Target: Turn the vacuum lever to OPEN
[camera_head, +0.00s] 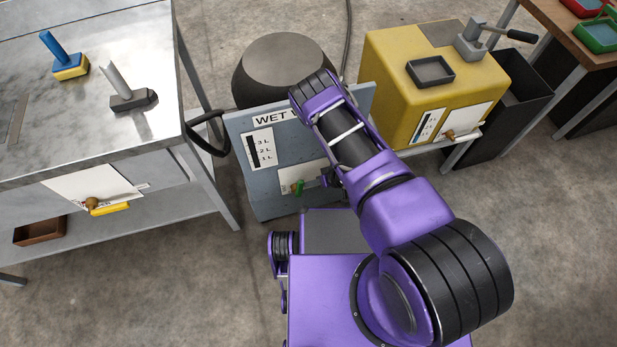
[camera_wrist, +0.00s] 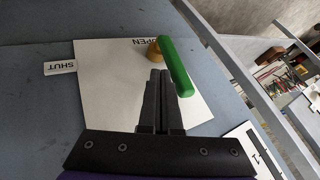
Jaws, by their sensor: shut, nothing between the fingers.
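The green lever (camera_wrist: 176,66) sits on a brass hub (camera_wrist: 155,52) on a white plate (camera_wrist: 105,90) in the wrist view. An OPEN mark (camera_wrist: 133,42) is at the plate's top edge, beside the hub, and a SHUT label (camera_wrist: 60,67) is at its left. The lever slants down and right from the hub. In the head view the lever (camera_head: 298,187) shows small on the blue-grey WET V… panel (camera_head: 262,190). My gripper (camera_wrist: 159,74) is shut and empty, its fingertips close to the lever's left side in the wrist view; contact is unclear. In the head view my arm hides the fingertips.
A yellow cabinet (camera_head: 390,75) with its own small lever stands right of the panel. A metal bench (camera_head: 60,125) with a yellow lever (camera_head: 110,208) stands at the left. A dark drum (camera_head: 285,65) is behind the panel.

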